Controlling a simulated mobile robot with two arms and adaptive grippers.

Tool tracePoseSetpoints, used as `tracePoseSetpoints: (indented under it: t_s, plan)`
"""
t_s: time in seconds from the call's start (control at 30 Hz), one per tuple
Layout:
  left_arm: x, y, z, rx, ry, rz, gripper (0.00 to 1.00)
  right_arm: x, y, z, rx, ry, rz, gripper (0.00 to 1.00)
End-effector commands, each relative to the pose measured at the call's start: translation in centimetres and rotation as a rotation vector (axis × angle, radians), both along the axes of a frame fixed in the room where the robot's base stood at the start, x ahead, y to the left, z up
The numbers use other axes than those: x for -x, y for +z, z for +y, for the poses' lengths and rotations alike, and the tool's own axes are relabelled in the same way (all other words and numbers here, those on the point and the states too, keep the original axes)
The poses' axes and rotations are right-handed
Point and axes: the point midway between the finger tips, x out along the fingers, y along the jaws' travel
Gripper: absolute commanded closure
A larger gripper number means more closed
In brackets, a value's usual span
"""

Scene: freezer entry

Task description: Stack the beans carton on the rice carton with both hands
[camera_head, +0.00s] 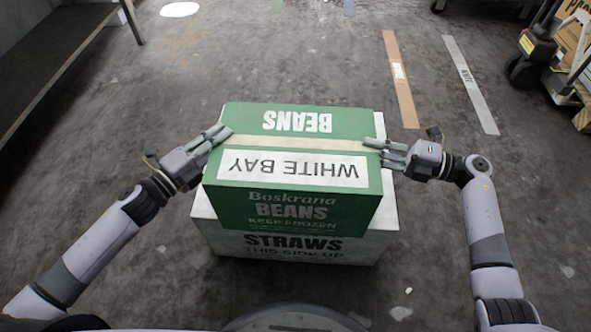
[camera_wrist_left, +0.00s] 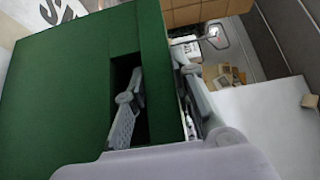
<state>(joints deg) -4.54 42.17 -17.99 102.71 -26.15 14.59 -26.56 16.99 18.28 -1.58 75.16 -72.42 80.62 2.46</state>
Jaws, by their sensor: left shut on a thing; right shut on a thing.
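The green beans carton (camera_head: 345,120), labelled WHITE BAY, is above a white carton marked STRAWS (camera_head: 220,238), overlapping it in view. I cannot tell whether it rests on it or is held just above. No carton marked rice shows. My left gripper (camera_head: 212,138) is shut on the beans carton's left side. In the left wrist view the gripper (camera_wrist_left: 160,88) has one finger in a dark slot of the green carton (camera_wrist_left: 55,85) and the other outside its wall. My right gripper (camera_head: 385,150) is shut on the carton's right side, its fingertips partly hidden.
A dark metal shelf (camera_head: 55,50) stands at the upper left. A pallet jack (camera_head: 535,50) with brown cartons stands at the upper right. Orange (camera_head: 402,85) and grey (camera_head: 472,88) strips mark the floor. The concrete floor around the cartons is clear.

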Motion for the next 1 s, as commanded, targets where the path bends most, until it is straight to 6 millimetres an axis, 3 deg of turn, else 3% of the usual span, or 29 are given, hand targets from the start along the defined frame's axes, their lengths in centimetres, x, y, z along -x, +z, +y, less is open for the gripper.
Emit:
tracePoseSetpoints:
  t_s: [0.6, 1.0]
  plan:
    - [0.0, -0.1, 0.0, -0.001, 0.0, 0.001, 1.0, 0.0, -0.2, -0.1, 0.003, -0.001, 0.004, 1.0]
    - [-0.1, 1.6, 0.0, 0.002, -0.002, -0.007, 1.0, -0.1, 1.5, -0.1, -0.002, -0.002, -0.003, 1.0]
